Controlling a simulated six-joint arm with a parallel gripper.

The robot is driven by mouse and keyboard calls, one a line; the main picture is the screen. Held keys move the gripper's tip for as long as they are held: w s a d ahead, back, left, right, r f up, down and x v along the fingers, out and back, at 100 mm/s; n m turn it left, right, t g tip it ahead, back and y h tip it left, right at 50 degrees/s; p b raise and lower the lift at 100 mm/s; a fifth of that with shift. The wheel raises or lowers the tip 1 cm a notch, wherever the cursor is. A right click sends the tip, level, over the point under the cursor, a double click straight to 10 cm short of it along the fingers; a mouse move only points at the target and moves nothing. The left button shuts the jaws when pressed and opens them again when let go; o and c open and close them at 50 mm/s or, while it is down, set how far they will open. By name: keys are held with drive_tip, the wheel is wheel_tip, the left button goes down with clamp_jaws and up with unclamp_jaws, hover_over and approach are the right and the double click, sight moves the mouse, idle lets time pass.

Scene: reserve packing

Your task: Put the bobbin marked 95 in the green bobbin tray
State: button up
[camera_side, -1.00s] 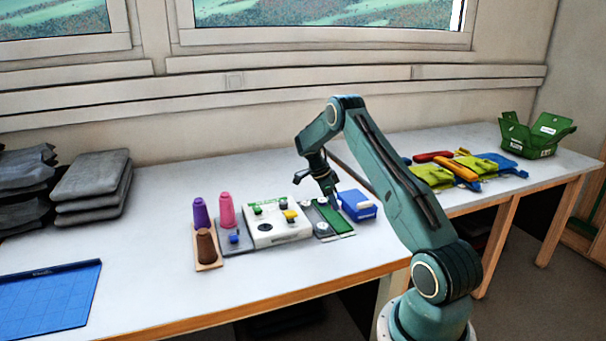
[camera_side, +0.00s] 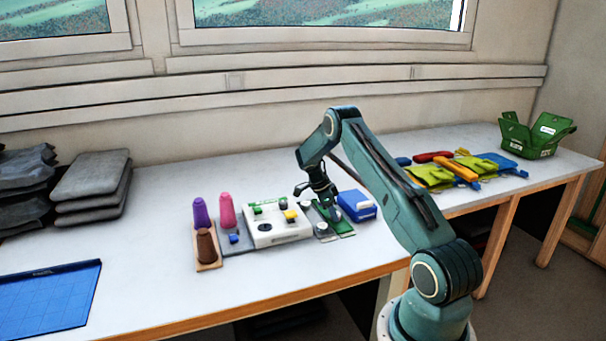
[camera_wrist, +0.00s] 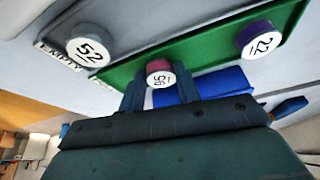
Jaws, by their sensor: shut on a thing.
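The bobbin marked 95 (camera_wrist: 159,74) has a white top and a pink side. My gripper (camera_wrist: 160,88) is shut on it, with a finger on each side. In the side view my gripper (camera_side: 330,207) is low at the green bobbin tray (camera_side: 344,230). In the wrist view the bobbin shows against the green tray (camera_wrist: 205,50); I cannot tell whether it touches the tray's floor. A purple-sided bobbin marked 22 (camera_wrist: 260,42) stands on the green tray. A bobbin marked 52 (camera_wrist: 90,49) stands on the grey strip beside it, near a label reading EMPTY.
A blue box (camera_side: 357,206) stands right beside the green tray. A white machine (camera_side: 278,231) is on the left, with purple (camera_side: 200,212), pink (camera_side: 226,209) and brown (camera_side: 206,247) cones beyond. Folded cloths and a green crate (camera_side: 537,138) lie far right.

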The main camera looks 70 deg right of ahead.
drive_tip(key=shift+f, duration=0.15)
drive_tip(key=o, duration=1)
drive_tip(key=v, duration=1.2)
